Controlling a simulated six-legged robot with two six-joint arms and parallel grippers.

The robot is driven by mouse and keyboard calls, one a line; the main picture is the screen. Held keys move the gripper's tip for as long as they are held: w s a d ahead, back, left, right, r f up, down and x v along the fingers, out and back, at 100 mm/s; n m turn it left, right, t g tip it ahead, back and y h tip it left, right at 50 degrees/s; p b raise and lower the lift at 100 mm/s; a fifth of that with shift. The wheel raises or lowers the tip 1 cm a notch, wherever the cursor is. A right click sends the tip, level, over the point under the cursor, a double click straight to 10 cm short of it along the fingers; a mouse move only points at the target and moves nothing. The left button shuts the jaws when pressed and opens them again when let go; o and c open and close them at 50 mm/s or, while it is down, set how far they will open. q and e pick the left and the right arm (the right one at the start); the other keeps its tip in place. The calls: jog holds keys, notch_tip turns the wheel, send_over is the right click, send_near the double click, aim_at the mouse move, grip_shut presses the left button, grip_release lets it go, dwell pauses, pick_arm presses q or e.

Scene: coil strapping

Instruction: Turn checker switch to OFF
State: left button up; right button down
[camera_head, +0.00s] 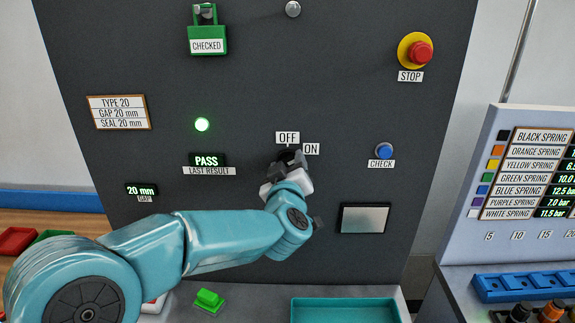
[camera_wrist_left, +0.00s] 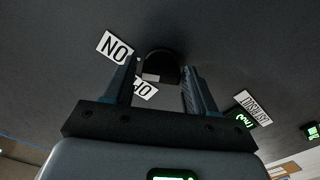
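The checker switch is a black round knob (camera_wrist_left: 162,66) on the dark panel, with a light patch on its near edge in the left wrist view. The OFF label (camera_head: 288,138) sits above it and the ON label (camera_head: 311,149) to the upper right. Both labels appear upside down in the wrist view, OFF partly hidden by a finger. My left gripper (camera_wrist_left: 160,82) is open, its fingers on either side of the knob near their tips; I cannot tell whether they touch it. In the head view the gripper (camera_head: 288,160) covers most of the knob. My right gripper is not in view.
The panel also holds a blue CHECK button (camera_head: 384,151), a red STOP button (camera_head: 420,53), a lit green lamp (camera_head: 202,125), a PASS display (camera_head: 207,160) and a green CHECKED padlock (camera_head: 207,38). A teal tray (camera_head: 345,303) lies below. The panel around the knob is mostly clear.

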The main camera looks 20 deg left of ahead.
pick_arm(q)
jog(key=shift+a, duration=0.1)
jog(key=c, duration=0.6)
jog(key=shift+f+n+b, duration=0.2)
jog(key=shift+n+b, duration=0.7)
jog(key=shift+b, duration=0.25)
jog(key=n+b, duration=0.6)
jog(key=n, duration=0.1)
jog(key=shift+n, duration=0.3)
jog(key=shift+r+n+b, duration=0.2)
jog(key=shift+n+b, duration=0.75)
jog(key=shift+n, duration=0.35)
jog(key=o, duration=1)
jog(key=shift+o, duration=0.2)
